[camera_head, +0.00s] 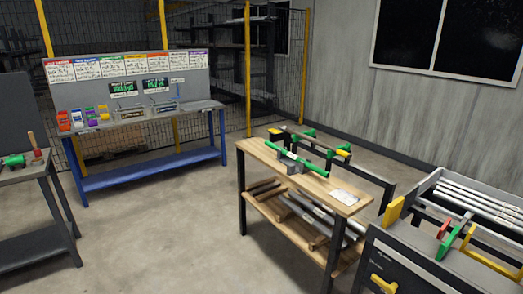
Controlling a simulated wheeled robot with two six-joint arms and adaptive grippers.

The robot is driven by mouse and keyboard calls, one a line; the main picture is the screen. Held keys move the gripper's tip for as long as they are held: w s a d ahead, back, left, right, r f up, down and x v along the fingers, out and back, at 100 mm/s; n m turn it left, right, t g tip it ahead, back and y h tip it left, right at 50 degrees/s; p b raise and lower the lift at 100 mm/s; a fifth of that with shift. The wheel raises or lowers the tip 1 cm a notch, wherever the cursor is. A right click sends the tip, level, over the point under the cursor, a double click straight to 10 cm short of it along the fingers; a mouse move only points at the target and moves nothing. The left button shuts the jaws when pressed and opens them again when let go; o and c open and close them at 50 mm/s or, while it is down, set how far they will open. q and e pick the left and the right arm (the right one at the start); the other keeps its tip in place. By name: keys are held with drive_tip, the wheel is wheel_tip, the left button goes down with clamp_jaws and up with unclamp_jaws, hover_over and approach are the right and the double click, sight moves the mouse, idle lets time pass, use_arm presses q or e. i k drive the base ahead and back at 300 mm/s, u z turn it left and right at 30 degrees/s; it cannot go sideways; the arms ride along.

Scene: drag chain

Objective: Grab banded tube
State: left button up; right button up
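Several long pale tubes (478,203) lie side by side in a grey rack at the right edge. Some seem to carry darker marks, but they are too small to tell clearly as bands. Several grey tubes (318,220) lie on the lower shelf of the wooden bench (322,186) in the middle right. A green bar or tube (320,171) lies across the bench top in a grey holder. I cannot tell which of these is the banded tube. Neither of my grippers is in view.
A dark machine (415,265) with yellow, red and green parts stands at the front right, close to the wooden bench. A dark table (28,175) stands at the left edge. The floor between is clear.

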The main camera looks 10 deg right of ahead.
sight(344, 155)
drive_tip(key=u, duration=0.45)
drive_tip(key=i, duration=1.45)
drive_tip(key=z, duration=1.2)
drive_tip(key=i, duration=0.75)
drive_tip(key=z, duration=0.85)
